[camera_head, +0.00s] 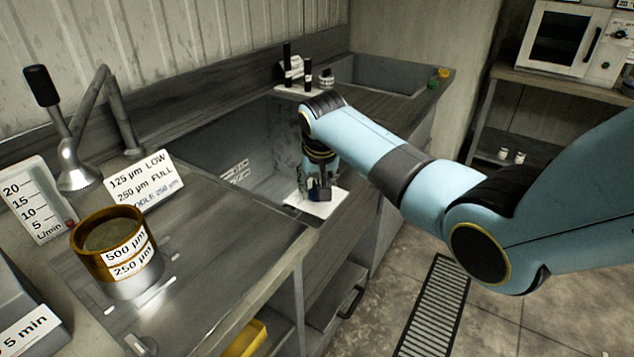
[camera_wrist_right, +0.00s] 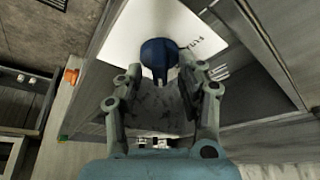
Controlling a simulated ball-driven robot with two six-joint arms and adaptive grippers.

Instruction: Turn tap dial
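A dark blue dial (camera_wrist_right: 158,50) with a rounded top and a narrower lower part sits against a white card (camera_wrist_right: 125,32). In the head view the card (camera_head: 325,208) lies at the sink's front edge, and the dial (camera_head: 319,193) shows as a small dark shape on it. My right gripper (camera_wrist_right: 160,70) is at the dial, its two fingers on either side of the narrower part with small gaps seen. In the head view my right gripper (camera_head: 320,178) points down there. A metal tap (camera_head: 75,165) with a black handle stands at the left. My left gripper is not in view.
The sink basin (camera_head: 225,155) lies behind the card. A brass sieve (camera_head: 115,240), a lettered card (camera_head: 145,180) and a flow scale (camera_head: 35,205) stand on the left counter. Small dark bottles (camera_head: 308,75) stand at the back. A drawer handle (camera_head: 350,302) juts out below the counter.

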